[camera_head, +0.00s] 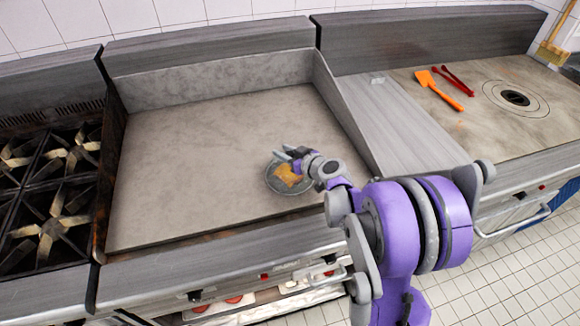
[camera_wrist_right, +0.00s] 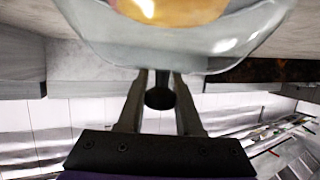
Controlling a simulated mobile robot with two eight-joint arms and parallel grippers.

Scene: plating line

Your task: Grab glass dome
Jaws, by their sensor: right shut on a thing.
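The glass dome (camera_head: 274,185) is clear and round and sits on the griddle over an orange-yellow piece of food (camera_head: 288,176). In the right wrist view the dome (camera_wrist_right: 130,52) fills the top, with the food (camera_wrist_right: 172,8) showing through the glass. My right gripper (camera_head: 289,153) is at the top of the dome. In the right wrist view its two fingers (camera_wrist_right: 160,82) are closed around the dark round knob (camera_wrist_right: 160,98) of the dome. I cannot tell whether the dome touches the griddle. My left gripper is not in view.
The flat griddle (camera_head: 200,150) is otherwise bare, with raised walls behind and at the right. A stove with black burners (camera_head: 55,225) is at the left. An orange spatula (camera_head: 440,90) and red tongs (camera_head: 455,80) lie on the right-hand cooktop (camera_head: 480,125).

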